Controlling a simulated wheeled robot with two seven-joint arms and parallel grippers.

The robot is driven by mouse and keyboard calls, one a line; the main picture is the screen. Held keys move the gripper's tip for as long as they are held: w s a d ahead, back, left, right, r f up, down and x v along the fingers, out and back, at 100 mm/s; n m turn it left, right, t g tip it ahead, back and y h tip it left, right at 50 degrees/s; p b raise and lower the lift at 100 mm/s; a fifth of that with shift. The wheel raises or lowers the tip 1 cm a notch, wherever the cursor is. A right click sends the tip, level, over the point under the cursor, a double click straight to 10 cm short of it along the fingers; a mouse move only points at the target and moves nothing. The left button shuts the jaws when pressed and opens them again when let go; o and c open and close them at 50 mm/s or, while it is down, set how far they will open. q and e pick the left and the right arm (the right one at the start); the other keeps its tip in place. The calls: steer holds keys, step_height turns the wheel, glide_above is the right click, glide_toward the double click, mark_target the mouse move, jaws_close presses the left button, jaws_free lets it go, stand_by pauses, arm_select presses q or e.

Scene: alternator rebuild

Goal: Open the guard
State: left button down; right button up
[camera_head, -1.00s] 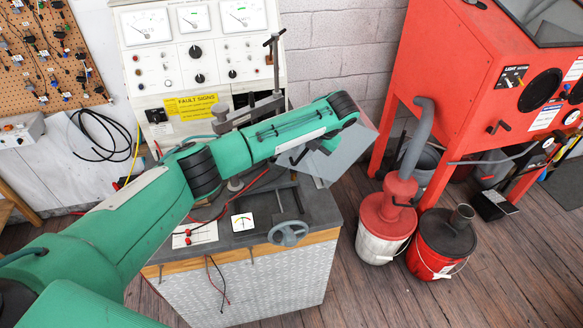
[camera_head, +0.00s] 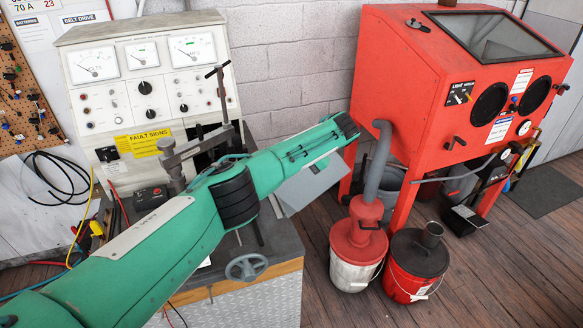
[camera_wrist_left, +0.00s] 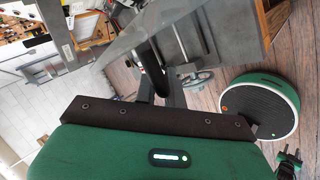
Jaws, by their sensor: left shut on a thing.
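The guard (camera_head: 310,184) is a pale grey, see-through pane at the right side of the test bench, tilted and partly covered by my left arm in the head view. In the left wrist view the guard (camera_wrist_left: 112,38) is a translucent sheet across the top, close in front of the wrist. My left gripper (camera_wrist_left: 151,76) is shut at the guard, with dark parts at the pane's lower edge; the exact contact is hard to make out. In the head view the left gripper is hidden behind the arm's end. My right gripper is in no view.
The bench (camera_head: 284,240) carries a clamp frame (camera_head: 172,157), a handwheel (camera_head: 246,267) and a meter panel (camera_head: 143,88). To the right stand a red blasting cabinet (camera_head: 420,85) and two buckets, one white (camera_head: 352,273), one red (camera_head: 413,285). Wooden floor is open in front of them.

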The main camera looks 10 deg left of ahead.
arm_select(q)
steer(key=shift+w+d, duration=0.15)
steer(key=c, duration=1.5)
jaws_free()
steer(key=shift+f, duration=0.1)
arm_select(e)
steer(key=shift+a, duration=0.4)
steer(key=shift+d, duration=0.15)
